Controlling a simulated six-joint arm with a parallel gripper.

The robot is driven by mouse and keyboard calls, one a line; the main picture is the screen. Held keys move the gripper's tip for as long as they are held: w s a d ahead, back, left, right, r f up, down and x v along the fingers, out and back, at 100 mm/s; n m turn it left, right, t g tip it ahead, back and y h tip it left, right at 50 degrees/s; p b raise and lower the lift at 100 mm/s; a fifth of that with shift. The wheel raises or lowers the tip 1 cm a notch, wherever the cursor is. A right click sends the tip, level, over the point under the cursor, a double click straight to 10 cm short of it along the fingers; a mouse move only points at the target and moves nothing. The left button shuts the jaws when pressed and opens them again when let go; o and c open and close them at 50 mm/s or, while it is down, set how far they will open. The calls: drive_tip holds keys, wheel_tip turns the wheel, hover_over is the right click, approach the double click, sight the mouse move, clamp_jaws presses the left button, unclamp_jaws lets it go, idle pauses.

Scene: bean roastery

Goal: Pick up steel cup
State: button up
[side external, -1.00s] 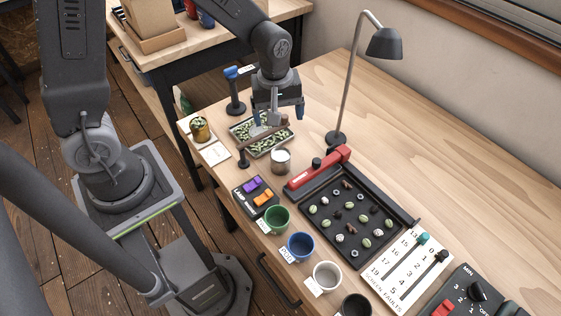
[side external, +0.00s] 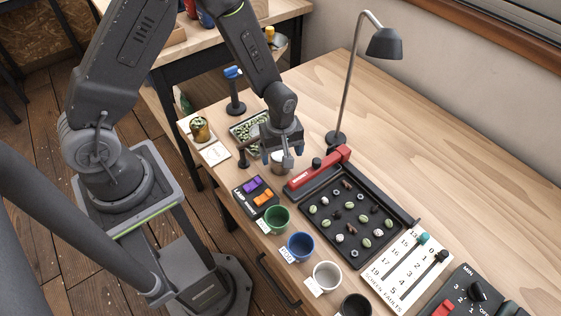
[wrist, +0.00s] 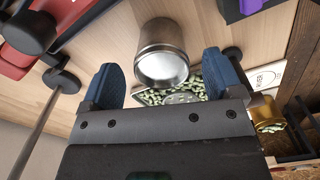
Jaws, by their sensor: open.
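The steel cup (wrist: 160,35) is a shiny silver cylinder standing on the wooden table. In the wrist view its bright round top faces me, between and just beyond my two blue fingertips. In the side view the cup (side external: 278,169) is partly hidden by my gripper (side external: 278,157). My gripper is open and empty, over the cup, with its fingers on either side in the wrist view (wrist: 160,62). No contact with the cup is visible.
A tray of green beans (side external: 243,132) lies behind the cup. A black sorting tray with a red handle (side external: 318,168) is close on the right. A black block with purple and orange switches (side external: 256,197) and a green cup (side external: 277,218) are in front. A lamp (side external: 345,90) stands behind.

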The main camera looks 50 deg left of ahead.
drive_tip(key=f, duration=0.4)
drive_tip(key=shift+a+f, duration=0.1)
drive_tip(key=shift+a, duration=0.1)
drive_tip(key=shift+c, duration=0.2)
drive_tip(key=c, duration=1)
